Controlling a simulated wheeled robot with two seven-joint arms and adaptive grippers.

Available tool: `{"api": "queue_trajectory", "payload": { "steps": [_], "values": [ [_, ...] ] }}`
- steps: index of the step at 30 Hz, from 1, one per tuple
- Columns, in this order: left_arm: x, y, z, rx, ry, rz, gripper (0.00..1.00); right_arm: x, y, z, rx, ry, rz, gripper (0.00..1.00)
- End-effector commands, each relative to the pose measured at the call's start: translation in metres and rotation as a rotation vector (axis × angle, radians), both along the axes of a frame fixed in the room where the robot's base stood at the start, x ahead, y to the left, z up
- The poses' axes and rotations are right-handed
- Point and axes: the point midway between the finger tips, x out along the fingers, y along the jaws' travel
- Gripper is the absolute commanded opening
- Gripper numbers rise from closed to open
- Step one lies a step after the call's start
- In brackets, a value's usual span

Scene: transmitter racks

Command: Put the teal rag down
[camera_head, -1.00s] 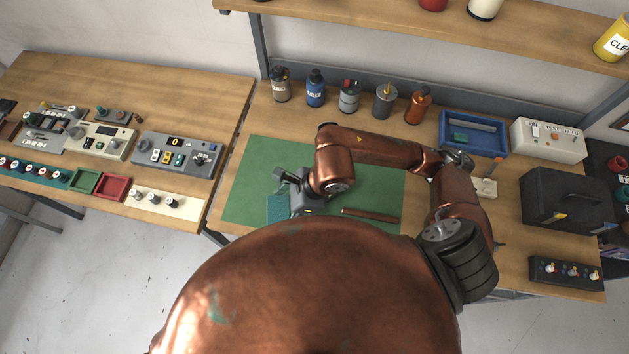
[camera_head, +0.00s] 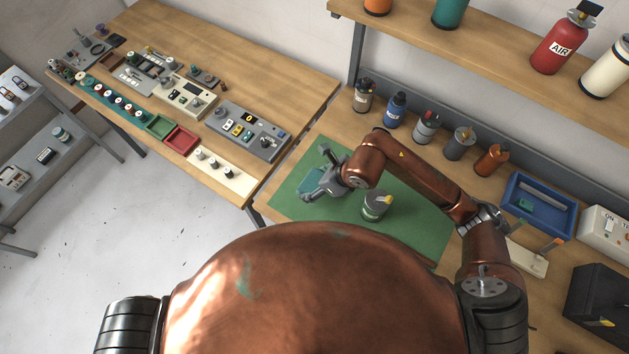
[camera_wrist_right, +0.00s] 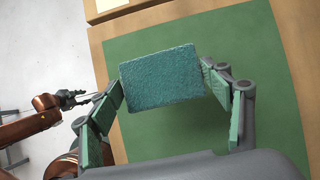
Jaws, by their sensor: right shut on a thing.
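The teal rag (camera_wrist_right: 162,80) is a flat rough block between the fingers of my right gripper (camera_wrist_right: 165,95) in the right wrist view. In the head view the right gripper (camera_head: 322,178) is over the left part of the green mat (camera_head: 405,215), with the rag (camera_head: 312,183) partly hidden by its fingers. The right gripper is shut on the rag. I cannot tell whether the rag touches the mat. My left gripper (camera_wrist_right: 76,98) shows small at the left of the right wrist view; its jaws are too small to read.
Several cans and bottles line the back of the table. A blue tray (camera_head: 538,203) is at the right. The left table holds control panels (camera_head: 248,130). The mat has bare room.

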Motion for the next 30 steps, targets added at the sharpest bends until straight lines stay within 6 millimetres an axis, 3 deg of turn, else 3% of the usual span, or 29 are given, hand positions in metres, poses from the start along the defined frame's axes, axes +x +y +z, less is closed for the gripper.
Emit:
{"api": "queue_trajectory", "payload": {
  "steps": [3, 9, 14, 21, 26, 27, 30],
  "values": [
    [0.0, 0.0, 0.003, 0.0, 0.0, 0.0, 0.35, 0.016, 0.003, -0.022, 0.0, 0.005, -0.001, 0.53],
    [-0.001, 0.0, 0.004, 0.0, 0.001, 0.0, 0.35, 0.03, 0.005, -0.038, 0.0, 0.002, 0.002, 0.53],
    [-0.001, 0.0, 0.004, 0.0, 0.002, 0.0, 0.35, 0.036, 0.006, -0.047, -0.001, 0.003, 0.001, 0.53],
    [-0.002, 0.001, 0.013, 0.0, 0.003, 0.0, 0.35, 0.035, 0.006, -0.075, 0.001, 0.003, 0.001, 0.53],
    [-0.002, 0.0, 0.012, 0.0, 0.003, 0.0, 0.35, 0.036, 0.006, -0.076, -0.001, 0.0, 0.002, 0.53],
    [-0.003, 0.0, 0.012, 0.001, 0.004, 0.0, 0.35, 0.036, 0.005, -0.076, -0.001, 0.0, 0.002, 0.73],
    [-0.003, 0.0, 0.012, 0.001, 0.004, 0.0, 0.35, 0.036, 0.006, -0.076, -0.001, 0.0, 0.002, 0.8]
  ]
}}
